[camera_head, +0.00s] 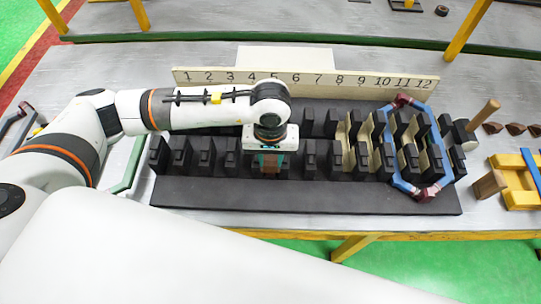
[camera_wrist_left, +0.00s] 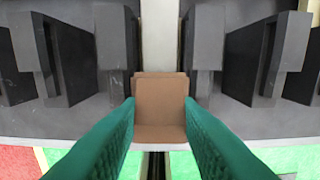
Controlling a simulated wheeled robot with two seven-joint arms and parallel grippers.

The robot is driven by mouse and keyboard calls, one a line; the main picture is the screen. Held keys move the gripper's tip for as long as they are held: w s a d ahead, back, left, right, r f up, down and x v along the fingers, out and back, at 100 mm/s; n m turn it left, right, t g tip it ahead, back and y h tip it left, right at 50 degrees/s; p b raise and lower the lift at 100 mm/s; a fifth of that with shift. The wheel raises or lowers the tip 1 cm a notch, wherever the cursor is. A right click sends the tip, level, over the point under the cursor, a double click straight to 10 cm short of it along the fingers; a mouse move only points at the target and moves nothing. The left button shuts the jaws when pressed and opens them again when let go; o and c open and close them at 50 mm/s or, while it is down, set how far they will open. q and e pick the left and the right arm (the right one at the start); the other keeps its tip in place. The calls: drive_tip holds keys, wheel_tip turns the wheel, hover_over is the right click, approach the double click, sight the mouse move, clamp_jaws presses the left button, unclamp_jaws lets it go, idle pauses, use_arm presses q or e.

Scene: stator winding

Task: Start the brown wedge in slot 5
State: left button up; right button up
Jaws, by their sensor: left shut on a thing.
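My left gripper (camera_head: 270,163) is over the front row of black stator teeth, in line with the number 5 on the board behind. Its green fingers (camera_wrist_left: 160,125) are shut on the brown wedge (camera_wrist_left: 160,108), one on each side. In the head view the wedge (camera_head: 270,164) shows only as a small brown patch. In the wrist view, a pale strip (camera_wrist_left: 160,35) runs away from the wedge between dark teeth. I cannot tell whether the wedge touches the slot. The right gripper is not in view.
A number board (camera_head: 305,82) stands behind the black stator base (camera_head: 300,196). A wooden-handled mallet (camera_head: 484,115), brown wedges (camera_head: 515,129) and a yellow holder (camera_head: 519,198) lie farther right.

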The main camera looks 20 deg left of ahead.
sight(271, 157)
use_arm(q)
drive_tip(key=shift+f, duration=0.1)
idle(0.4)
drive_tip(key=shift+w+a+b, duration=0.25)
drive_tip(key=shift+w+b, duration=0.55)
drive_tip(key=shift+b, duration=0.15)
idle(0.3)
drive_tip(key=o, duration=1)
drive_tip(key=shift+o, duration=0.2)
wheel_tip(271, 157, up, 12)
drive_tip(key=b, duration=0.3)
drive_tip(key=shift+b, duration=0.35)
